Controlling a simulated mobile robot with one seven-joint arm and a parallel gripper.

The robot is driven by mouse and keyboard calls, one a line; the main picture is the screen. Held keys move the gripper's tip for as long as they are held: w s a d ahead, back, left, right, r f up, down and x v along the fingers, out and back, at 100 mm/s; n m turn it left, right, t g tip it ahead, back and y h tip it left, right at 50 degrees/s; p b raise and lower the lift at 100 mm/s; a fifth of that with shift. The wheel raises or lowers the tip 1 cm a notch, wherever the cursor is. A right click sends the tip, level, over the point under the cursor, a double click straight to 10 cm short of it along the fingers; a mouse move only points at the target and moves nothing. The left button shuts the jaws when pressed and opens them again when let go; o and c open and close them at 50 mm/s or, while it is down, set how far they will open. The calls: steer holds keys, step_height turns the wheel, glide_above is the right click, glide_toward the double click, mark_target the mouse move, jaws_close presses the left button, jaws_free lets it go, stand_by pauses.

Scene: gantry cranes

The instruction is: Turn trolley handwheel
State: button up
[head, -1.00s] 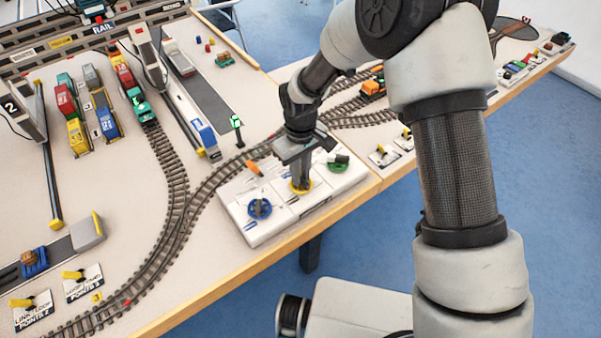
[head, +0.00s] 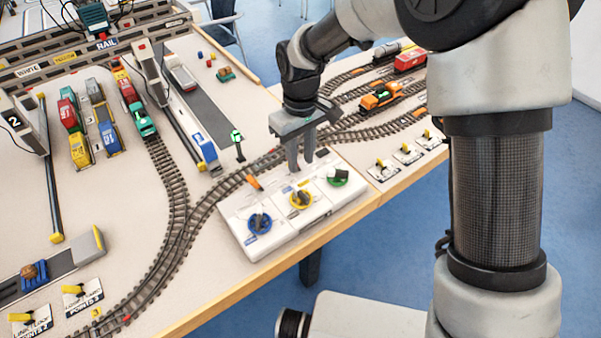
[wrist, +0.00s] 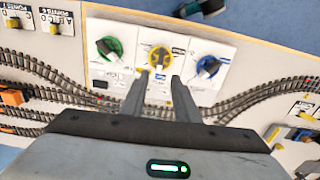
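A white control box (head: 284,230) near the table's front edge carries three handwheels: blue (head: 259,222), yellow (head: 300,199) and green (head: 338,176). In the wrist view the green (wrist: 109,48), yellow (wrist: 159,57) and blue (wrist: 208,66) wheels all show. The labels are too small to read, so I cannot tell which one is the trolley wheel. My gripper (head: 301,166) is open and empty above the yellow wheel, apart from it. In the wrist view its two fingers (wrist: 159,80) stand either side of the yellow wheel's line.
An orange lever (head: 254,182) stands at the box's back edge. Curved track (head: 205,208) runs behind the box. A green signal post (head: 237,142) stands beyond it. Small yellow-handled point levers (head: 406,150) lie to the right. Gantry cranes (head: 150,62) and wagons fill the left.

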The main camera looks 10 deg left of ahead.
steer(key=shift+r, duration=2.65)
